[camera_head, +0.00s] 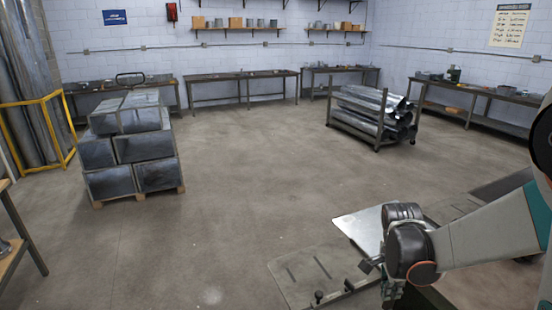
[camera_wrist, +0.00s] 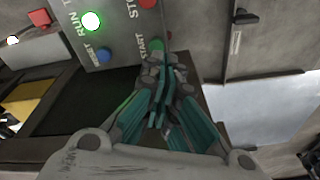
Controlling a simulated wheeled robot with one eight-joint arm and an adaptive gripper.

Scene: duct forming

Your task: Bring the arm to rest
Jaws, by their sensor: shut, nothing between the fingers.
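My gripper (camera_wrist: 158,65) is shut and empty, its fingers together in the wrist view. Its tips lie just below the green START button (camera_wrist: 157,45) of a grey control panel (camera_wrist: 120,48), partly covering it; I cannot tell if they touch. The panel also has a lit green RUN lamp (camera_wrist: 91,21), a blue RESET button (camera_wrist: 103,54) and a red STOP button (camera_wrist: 147,3). In the head view my gripper (camera_head: 390,296) points down at the lower right, and the arm stretches in from the right edge.
A bright metal sheet (camera_head: 357,226) lies on the machine bed (camera_head: 305,275) beside my wrist. A pallet stack of metal duct boxes (camera_head: 130,148) stands at left, a rack of metal pieces (camera_head: 372,115) at back right. Workbenches (camera_head: 243,76) line the walls. The middle floor is clear.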

